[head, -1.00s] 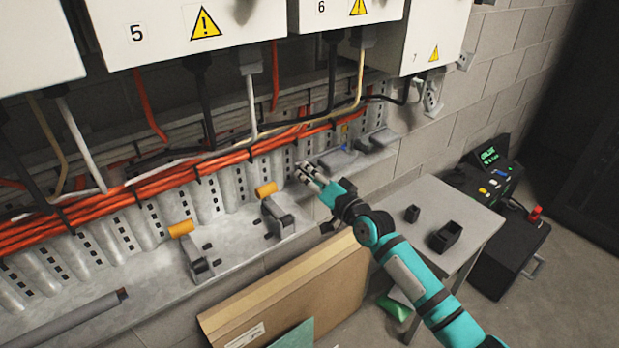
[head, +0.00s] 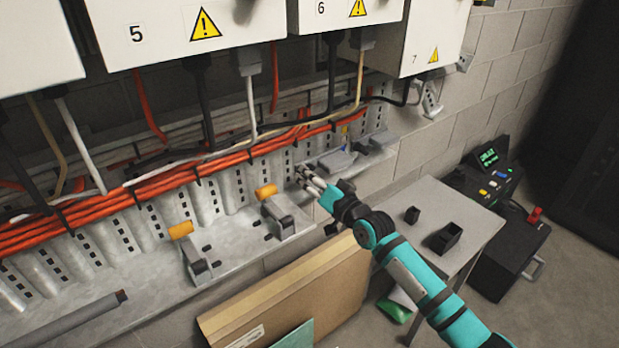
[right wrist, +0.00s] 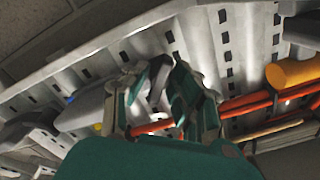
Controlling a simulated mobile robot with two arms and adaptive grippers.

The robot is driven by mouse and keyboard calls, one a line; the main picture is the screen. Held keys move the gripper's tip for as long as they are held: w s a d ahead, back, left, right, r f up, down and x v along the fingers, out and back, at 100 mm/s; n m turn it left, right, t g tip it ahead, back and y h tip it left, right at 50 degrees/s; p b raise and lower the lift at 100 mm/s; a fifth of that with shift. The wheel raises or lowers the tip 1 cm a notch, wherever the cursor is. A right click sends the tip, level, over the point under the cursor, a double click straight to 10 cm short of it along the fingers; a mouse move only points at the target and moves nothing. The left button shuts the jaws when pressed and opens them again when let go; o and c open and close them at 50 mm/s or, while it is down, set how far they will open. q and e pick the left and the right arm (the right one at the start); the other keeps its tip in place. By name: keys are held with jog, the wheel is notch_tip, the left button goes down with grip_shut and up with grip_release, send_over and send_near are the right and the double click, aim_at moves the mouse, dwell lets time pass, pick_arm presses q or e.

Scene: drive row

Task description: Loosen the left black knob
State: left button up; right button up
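Small black knobs sit on the grey ledge beside the brackets with orange rollers: a pair by the left bracket (head: 207,248) and a pair by the middle bracket (head: 268,236). Which one is the left black knob of the task, I cannot tell. My right gripper (head: 302,175) reaches over the ledge just right of the middle bracket (head: 288,214), in front of the slotted grey wall. In the right wrist view, orange cables show between and beside the fingers (right wrist: 165,75). My left gripper is not in view.
Orange and black cables (head: 150,192) run along the wall above the ledge. White numbered boxes (head: 180,30) hang overhead. Below right stand a grey table (head: 470,225) with small black boxes and a cardboard panel (head: 290,290). A grey tube (head: 80,318) lies lower left.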

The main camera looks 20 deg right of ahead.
jog(key=shift+o, duration=0.6)
jog(key=v, duration=1.2)
jog(key=s+d+f+g+h+p, duration=0.1)
jog(key=d+f+g+h, duration=0.1)
jog(key=f, duration=0.7)
jog(key=s+d+f+g+h+p, duration=0.1)
jog(key=d+f, duration=0.1)
jog(key=f, duration=0.7)
jog(key=s+d+f+n+g+h, duration=0.15)
jog(key=s+f, duration=0.25)
jog(key=f, duration=0.4)
jog(key=s+f+m+g+h, duration=0.1)
jog(key=s+f+g, duration=0.1)
jog(key=s+f, duration=0.5)
jog(key=s+a+f+n+g+p, duration=0.15)
jog(key=s+f+g, duration=0.25)
jog(key=s+f, duration=0.9)
jog(key=s+a+f+n+g, duration=0.1)
jog(key=s+f, duration=0.2)
jog(key=s, duration=0.5)
jog(key=s+a+f+n+g+p, duration=0.1)
jog(key=s+a+f+n+g, duration=0.1)
jog(key=s, duration=0.5)
jog(key=s+a+f+n+g, duration=0.1)
jog(key=s+f, duration=0.3)
jog(key=s, duration=0.4)
jog(key=shift+s+a+f+g+h+p, duration=0.2)
jog(key=shift+s+g+h+p, duration=0.15)
jog(key=shift+g, duration=0.4)
